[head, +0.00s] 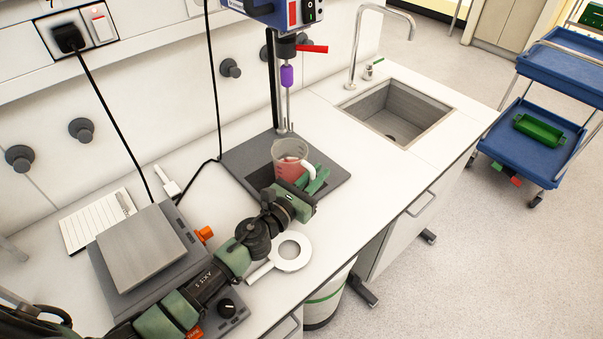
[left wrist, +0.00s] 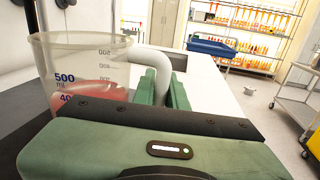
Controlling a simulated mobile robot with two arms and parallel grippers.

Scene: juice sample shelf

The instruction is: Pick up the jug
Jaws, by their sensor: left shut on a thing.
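The jug (head: 289,157) is a clear measuring jug with a white handle and red liquid inside. It stands upright at the dark base of the mixer stand. In the left wrist view the jug (left wrist: 85,68) fills the left side, with its scale marks showing. My left gripper (head: 314,180) is at the handle side of the jug, its green fingers shut on the white handle (left wrist: 155,68). In the left wrist view the fingers (left wrist: 172,92) partly hide the handle's lower part. Whether the jug's bottom touches the base is hard to tell. My right gripper is not in view.
The mixer stand's purple-collared shaft (head: 287,77) hangs above and behind the jug. A white ring-shaped object (head: 292,252) lies near the counter's front edge. A scale (head: 143,250) stands at left. A sink (head: 398,112) is at right; the counter between is clear.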

